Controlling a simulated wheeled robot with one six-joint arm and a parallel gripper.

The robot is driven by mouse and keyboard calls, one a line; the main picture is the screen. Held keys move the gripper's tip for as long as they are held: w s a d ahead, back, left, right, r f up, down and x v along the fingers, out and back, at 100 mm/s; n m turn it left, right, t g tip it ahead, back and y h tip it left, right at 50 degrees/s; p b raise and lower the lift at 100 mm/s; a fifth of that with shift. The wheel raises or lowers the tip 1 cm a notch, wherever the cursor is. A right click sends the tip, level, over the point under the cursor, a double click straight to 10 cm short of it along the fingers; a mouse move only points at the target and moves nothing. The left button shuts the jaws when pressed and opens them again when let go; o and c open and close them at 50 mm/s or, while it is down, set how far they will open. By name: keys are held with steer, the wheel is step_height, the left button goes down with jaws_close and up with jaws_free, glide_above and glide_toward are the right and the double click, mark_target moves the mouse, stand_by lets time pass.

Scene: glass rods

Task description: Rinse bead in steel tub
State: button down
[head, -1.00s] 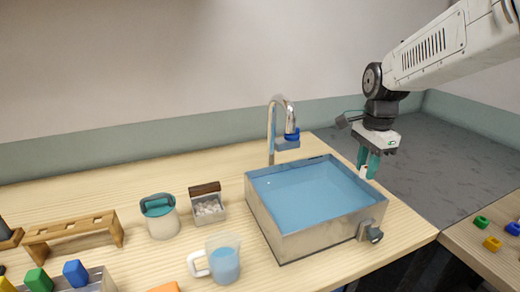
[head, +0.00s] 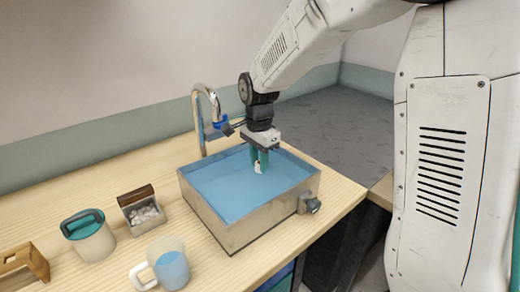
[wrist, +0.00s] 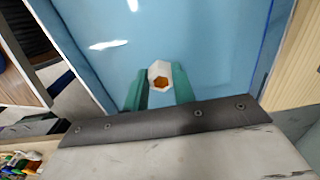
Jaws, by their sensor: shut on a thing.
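The steel tub (head: 262,218) stands on the wooden counter, full of blue water (head: 225,185). My gripper (head: 259,166) is over the tub, with its green fingers pointing down at the water. It is shut on a small white bead (head: 258,168), which shows in the wrist view (wrist: 160,74) as a white hexagonal piece with a brown-orange hole or centre. I cannot tell for sure whether the bead touches the water.
A tap (head: 203,115) with a blue part arches over the tub's back left side. A valve (head: 311,204) sticks out of the tub's right front. A mug (head: 166,266), a lidded jar (head: 89,236) and a box of white pieces (head: 142,208) stand to the left.

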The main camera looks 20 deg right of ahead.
steer(key=shift+f, duration=4)
steer(key=shift+s+a, duration=0.25)
steer(key=shift+a, duration=0.5)
steer(key=shift+s+a, duration=0.25)
steer(key=shift+a, duration=0.55)
steer(key=shift+s+a, duration=0.25)
steer(key=shift+a, duration=0.5)
steer(key=shift+w+d, duration=0.25)
steer(key=shift+d, duration=0.55)
steer(key=shift+w+d, duration=0.25)
steer(key=shift+d, duration=0.5)
steer(key=shift+w+d, duration=0.25)
steer(key=shift+d, duration=0.55)
step_height(320, 180, up, 11)
step_height(320, 180, up, 5)
